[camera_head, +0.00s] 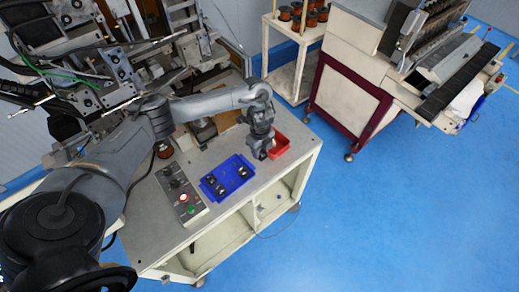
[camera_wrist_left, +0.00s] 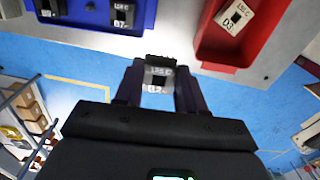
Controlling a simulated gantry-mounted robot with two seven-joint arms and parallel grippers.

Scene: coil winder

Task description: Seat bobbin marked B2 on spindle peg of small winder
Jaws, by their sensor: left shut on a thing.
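My left gripper (camera_head: 262,155) is above the right part of the bench, between the blue tray and the red bin. In the left wrist view its two dark fingers (camera_wrist_left: 157,90) are shut on a small black bobbin (camera_wrist_left: 158,76) with a pale label. The label ends in a 2, but its letter is too blurred to be sure. The bobbin hangs clear of the tray and bin, and the gripper hides it in the head view. I cannot make out the spindle peg or the small winder with certainty. My right gripper is not in view.
The blue tray (camera_head: 233,163) holds several black bobbins. The red bin (camera_head: 281,147) holds one labelled piece (camera_wrist_left: 235,16). A control box (camera_head: 181,194) with knobs and buttons sits left of the tray. A copper-coloured coil (camera_head: 165,150) stands behind it. The bench's front edge is clear.

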